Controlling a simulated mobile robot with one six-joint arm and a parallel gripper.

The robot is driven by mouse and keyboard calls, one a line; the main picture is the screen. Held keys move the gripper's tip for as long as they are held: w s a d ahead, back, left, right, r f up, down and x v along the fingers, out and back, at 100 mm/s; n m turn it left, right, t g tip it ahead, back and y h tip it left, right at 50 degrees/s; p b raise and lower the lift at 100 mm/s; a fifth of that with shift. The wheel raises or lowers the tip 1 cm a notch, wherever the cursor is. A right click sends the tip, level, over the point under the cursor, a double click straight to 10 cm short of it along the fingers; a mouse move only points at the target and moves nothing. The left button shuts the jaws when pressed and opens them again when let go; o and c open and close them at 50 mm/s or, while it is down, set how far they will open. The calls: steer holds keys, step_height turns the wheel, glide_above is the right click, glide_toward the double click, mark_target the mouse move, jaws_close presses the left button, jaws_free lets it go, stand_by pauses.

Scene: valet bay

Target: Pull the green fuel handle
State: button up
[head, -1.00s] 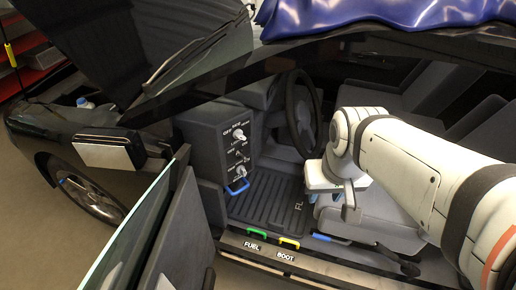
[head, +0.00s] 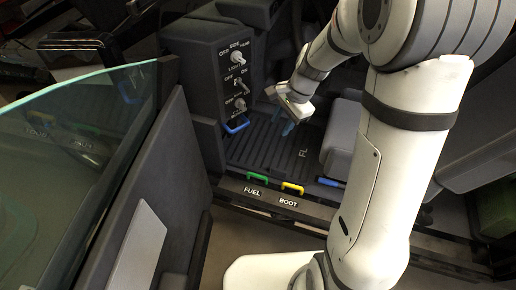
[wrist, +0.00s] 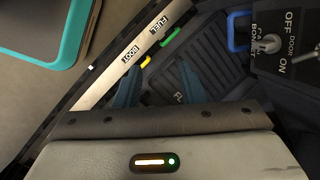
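The green fuel handle (head: 258,177) is a small bracket on the door sill, above the FUEL label in the head view. It also shows in the wrist view (wrist: 170,44), lying flat along the sill and apart from my fingers. The yellow boot handle (head: 292,187) sits beside it, and in the wrist view (wrist: 146,62) it is close to my left finger. My gripper (head: 286,122) hangs over the footwell mat, behind the sill in the head view. In the wrist view its two blue fingers (wrist: 160,84) are spread with nothing between them.
A blue handle (head: 237,124) sits at the base of the switch panel (head: 234,75). The open door (head: 150,190) stands left of the sill. A seat (head: 343,140) lies right of the mat (head: 268,140). Another blue lever (head: 330,182) is right of the yellow handle.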

steer(key=w+a+f+m+y+b, duration=0.1)
steer(key=w+f+m+b, duration=0.2)
steer(key=f, duration=0.7)
steer(key=w+a+f+m+b, duration=0.1)
steer(key=w+f+m+b, duration=0.25)
steer(key=f, duration=0.55)
steer(key=m+b, duration=0.4)
steer(key=m, duration=0.1)
glide_toward(257, 175)
steer(key=shift+g+y, duration=0.4)
steer(key=b+x, duration=0.1)
steer(key=x, duration=0.1)
steer(key=b+x, duration=0.1)
steer(key=x, duration=0.2)
steer(key=w+b+x, duration=0.1)
steer(key=x, duration=0.2)
steer(key=shift+d+f, duration=0.25)
steer(key=shift+d, duration=0.1)
steer(key=shift+c, duration=0.2)
jaws_close()
steer(key=shift+r+n, duration=0.1)
steer(key=shift+n, duration=0.15)
